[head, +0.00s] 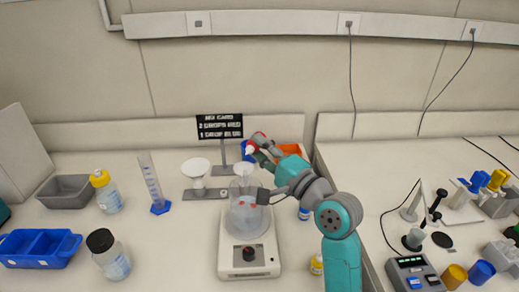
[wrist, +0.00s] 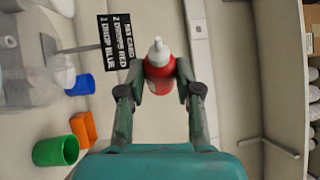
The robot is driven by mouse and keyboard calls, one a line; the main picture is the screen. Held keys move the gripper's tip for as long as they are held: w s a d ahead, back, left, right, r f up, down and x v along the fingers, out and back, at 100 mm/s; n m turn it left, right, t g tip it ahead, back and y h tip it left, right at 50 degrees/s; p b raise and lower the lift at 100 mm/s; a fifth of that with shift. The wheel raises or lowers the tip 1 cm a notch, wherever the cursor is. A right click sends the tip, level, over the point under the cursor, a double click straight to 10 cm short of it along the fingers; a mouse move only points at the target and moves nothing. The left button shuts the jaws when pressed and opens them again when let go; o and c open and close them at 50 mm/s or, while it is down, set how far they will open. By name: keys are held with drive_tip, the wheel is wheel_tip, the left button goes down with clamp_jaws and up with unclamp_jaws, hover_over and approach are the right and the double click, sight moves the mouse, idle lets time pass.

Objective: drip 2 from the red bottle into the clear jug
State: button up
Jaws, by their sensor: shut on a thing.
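My gripper (wrist: 157,82) is shut on the red bottle (wrist: 160,70), one finger on each side of it. The bottle has a white nozzle (wrist: 157,46). The clear jug (head: 242,222) stands on a white stirrer-like device (head: 248,262). In the wrist view, transparent glassware at the left edge is cut off and blurred. I cannot see any drop.
A black card (head: 219,127) reads 2 drops red, 1 drop blue. A white funnel-like dish (head: 195,168) and a measuring cylinder (head: 152,182) stand left of the jug. An orange bin (head: 287,152) is behind my arm. A black-capped bottle (head: 108,254) stands front left.

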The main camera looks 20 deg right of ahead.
drive_tip(key=shift+w+d+f+m+g+h, duration=0.25)
drive_tip(key=shift+w+d+m+g, duration=0.1)
drive_tip(key=shift+w+d+m, duration=0.5)
drive_tip(key=shift+w+d+f+m+g+h, duration=0.15)
drive_tip(key=shift+w+d+f+m+g, duration=0.15)
drive_tip(key=shift+w+d+m, duration=0.55)
drive_tip(key=shift+s+d, duration=0.1)
drive_tip(key=shift+r, duration=0.1)
drive_tip(key=m+g, duration=0.1)
drive_tip(key=m, duration=0.1)
drive_tip(key=a+r+m+g, duration=0.1)
drive_tip(key=m, duration=0.1)
drive_tip(key=s+r+m+g, duration=0.1)
drive_tip(key=m, duration=0.1)
drive_tip(key=shift+a+m, duration=0.15)
drive_tip(key=shift+m, duration=0.25)
idle(0.5)
drive_tip(key=shift+s+g, duration=0.1)
drive_tip(key=shift+g, duration=0.15)
